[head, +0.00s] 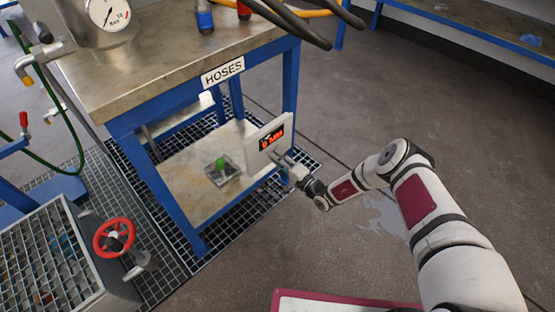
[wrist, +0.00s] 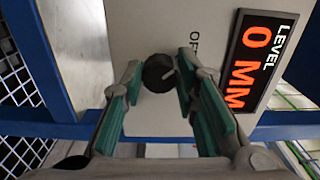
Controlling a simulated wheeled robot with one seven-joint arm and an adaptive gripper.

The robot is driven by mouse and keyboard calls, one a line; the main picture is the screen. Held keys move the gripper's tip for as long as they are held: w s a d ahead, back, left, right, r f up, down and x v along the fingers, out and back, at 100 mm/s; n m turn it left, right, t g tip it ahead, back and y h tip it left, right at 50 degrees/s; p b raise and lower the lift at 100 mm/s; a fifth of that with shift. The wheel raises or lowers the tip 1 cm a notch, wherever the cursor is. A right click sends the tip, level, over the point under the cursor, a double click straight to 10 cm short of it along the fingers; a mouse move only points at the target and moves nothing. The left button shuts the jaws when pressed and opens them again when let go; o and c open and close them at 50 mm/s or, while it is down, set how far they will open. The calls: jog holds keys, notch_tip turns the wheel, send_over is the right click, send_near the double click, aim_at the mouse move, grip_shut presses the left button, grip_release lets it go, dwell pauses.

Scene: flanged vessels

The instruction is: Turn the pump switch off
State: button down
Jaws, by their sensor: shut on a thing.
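The pump switch (wrist: 158,74) is a round black knob with a pale pointer line, on a light panel (wrist: 150,20). The pointer slants toward the upper right in the wrist view. Lettering that starts "OF" is beside it, partly hidden by a finger. My gripper (wrist: 158,76) has its teal-padded fingers on either side of the knob and is shut on it. In the head view the panel (head: 258,155) stands at the right side of the blue bench, with my gripper (head: 282,158) at its face. The knob itself is hidden there.
A display (wrist: 262,58) on the panel reads "LEVEL 0 MM". The blue-framed bench (head: 215,72) labelled HOSES stands over floor grating. A green button box (head: 221,167) is on its lower shelf. A red handwheel (head: 114,236) is at the left. Floor to the right is clear.

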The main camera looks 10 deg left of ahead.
jog(key=c, duration=1.2)
grip_release()
jog(key=shift+c, duration=0.2)
jog(key=v, duration=1.2)
jog(key=shift+s, duration=0.1)
